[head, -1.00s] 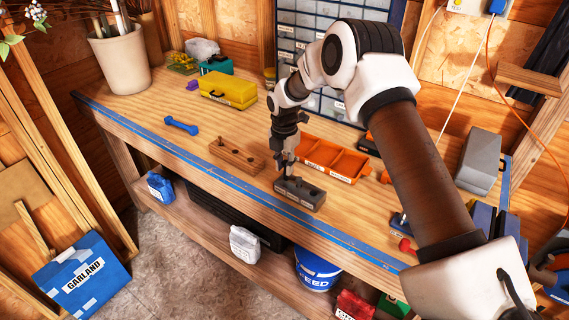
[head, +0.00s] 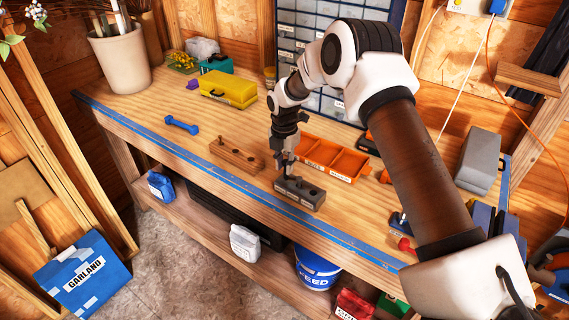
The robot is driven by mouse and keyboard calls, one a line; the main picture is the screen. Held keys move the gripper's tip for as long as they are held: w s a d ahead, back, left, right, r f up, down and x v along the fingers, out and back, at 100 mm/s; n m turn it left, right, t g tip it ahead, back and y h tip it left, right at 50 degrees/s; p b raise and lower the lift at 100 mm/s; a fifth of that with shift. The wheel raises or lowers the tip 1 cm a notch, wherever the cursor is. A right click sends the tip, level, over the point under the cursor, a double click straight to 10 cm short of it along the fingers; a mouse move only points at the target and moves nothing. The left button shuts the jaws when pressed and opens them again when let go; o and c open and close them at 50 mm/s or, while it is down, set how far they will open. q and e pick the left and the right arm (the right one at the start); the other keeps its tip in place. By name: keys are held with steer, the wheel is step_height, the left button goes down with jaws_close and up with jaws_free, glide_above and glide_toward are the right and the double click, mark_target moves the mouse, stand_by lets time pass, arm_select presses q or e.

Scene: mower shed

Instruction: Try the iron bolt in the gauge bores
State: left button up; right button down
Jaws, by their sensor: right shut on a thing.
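The dark grey gauge block (head: 307,196) with round bores in its top sits on the workbench near its front edge. My right gripper (head: 286,170) points down over the left end of the block and is shut on a thin piece, taken to be the iron bolt. The bolt is mostly hidden by the fingers and too small to make out; I cannot tell whether its tip is inside the left bore or just above it. A wooden block (head: 237,154) with holes and a small peg in it lies to the left. My left gripper is out of view.
An orange tray (head: 334,161) with compartments stands just behind the gauge block. A blue dumbbell-shaped tool (head: 182,125) and a yellow case (head: 229,90) lie further left. A grey box (head: 479,158) stands right. Bare bench lies left of the wooden block.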

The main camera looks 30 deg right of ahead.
steer(key=shift+f, duration=0.25)
stand_by(0.5)
steer(key=shift+r, duration=0.1)
steer(key=shift+r, duration=0.15)
steer(key=shift+p, duration=0.3)
steer(key=shift+f, duration=0.3)
stand_by(0.3)
steer(key=shift+r, duration=0.1)
steer(key=shift+r, duration=0.2)
steer(key=shift+f, duration=0.1)
stand_by(0.9)
